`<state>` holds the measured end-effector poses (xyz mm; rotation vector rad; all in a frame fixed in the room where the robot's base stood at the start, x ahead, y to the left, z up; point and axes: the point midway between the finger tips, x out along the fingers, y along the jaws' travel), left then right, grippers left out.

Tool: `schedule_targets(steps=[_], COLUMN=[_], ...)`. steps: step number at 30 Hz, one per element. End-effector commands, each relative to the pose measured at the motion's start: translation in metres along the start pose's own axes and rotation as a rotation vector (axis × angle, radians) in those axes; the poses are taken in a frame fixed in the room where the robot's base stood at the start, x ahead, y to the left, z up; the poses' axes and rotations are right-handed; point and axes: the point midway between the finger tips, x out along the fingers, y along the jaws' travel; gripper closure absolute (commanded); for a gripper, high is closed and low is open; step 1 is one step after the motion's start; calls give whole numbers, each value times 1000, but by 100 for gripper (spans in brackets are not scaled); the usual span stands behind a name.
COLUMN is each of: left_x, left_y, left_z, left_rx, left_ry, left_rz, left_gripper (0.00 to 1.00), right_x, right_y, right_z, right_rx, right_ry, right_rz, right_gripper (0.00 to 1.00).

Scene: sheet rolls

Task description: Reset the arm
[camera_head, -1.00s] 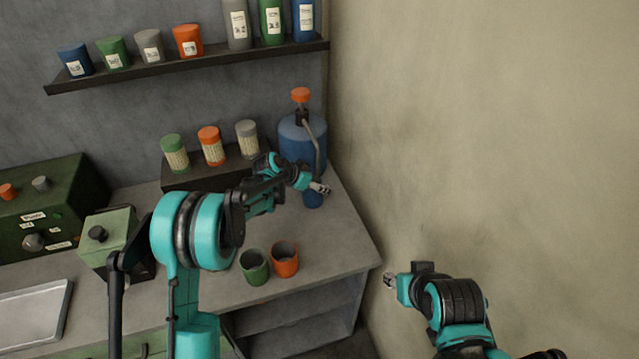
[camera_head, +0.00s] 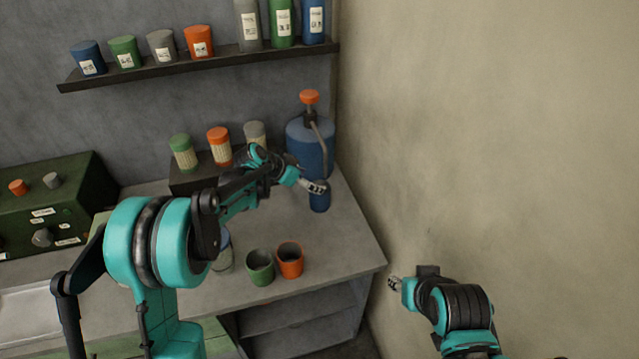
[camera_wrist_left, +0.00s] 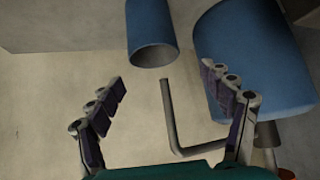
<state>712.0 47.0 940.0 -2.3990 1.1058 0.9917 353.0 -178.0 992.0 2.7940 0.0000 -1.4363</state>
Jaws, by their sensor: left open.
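My left gripper (camera_head: 316,187) is open and empty, just beside the rim of a blue cup (camera_head: 320,203) on the counter. In the left wrist view its two fingers (camera_wrist_left: 168,90) are spread apart, with the blue cup (camera_wrist_left: 152,28) beyond their tips. My left arm crosses the head view and hides part of the counter. My right gripper (camera_head: 393,284) is at the lower right near the beige wall, away from the counter; it is too small to tell whether its jaws are apart.
A blue pump dispenser (camera_head: 309,150) stands close behind the cup; its bent spout (camera_wrist_left: 178,125) shows in the wrist view. Green (camera_head: 260,267) and orange (camera_head: 290,261) cups stand near the front edge. A dark green box (camera_head: 45,205) is at left. A shelf (camera_head: 200,66) holds several containers.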

Motion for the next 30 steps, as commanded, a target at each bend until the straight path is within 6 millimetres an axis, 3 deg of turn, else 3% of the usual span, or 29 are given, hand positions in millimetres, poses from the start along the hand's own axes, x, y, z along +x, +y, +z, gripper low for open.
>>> schedule_targets(steps=[4, 13, 16, 23, 30], left_x=[-23, -37, -51, -128, -205], left_y=[0, 1, 8, 54, 112], left_z=[0, 0, 1, 21, 74], left_rx=[0, -3, -28, -188, -382], left_ry=[-1, -2, -16, -99, -161], left_rz=[0, -2, -16, -123, -283], left_gripper=[20, 20, 20, 20, 20], right_x=[0, 0, 0, 0, 0], right_y=[0, 0, 0, 0, 0], right_z=[0, 0, 0, 0, 0], right_rx=[0, 0, 0, 0, 0], right_ry=[0, 0, 0, 0, 0], right_rz=[0, 0, 0, 0, 0], right_gripper=[60, 60, 60, 60, 60])
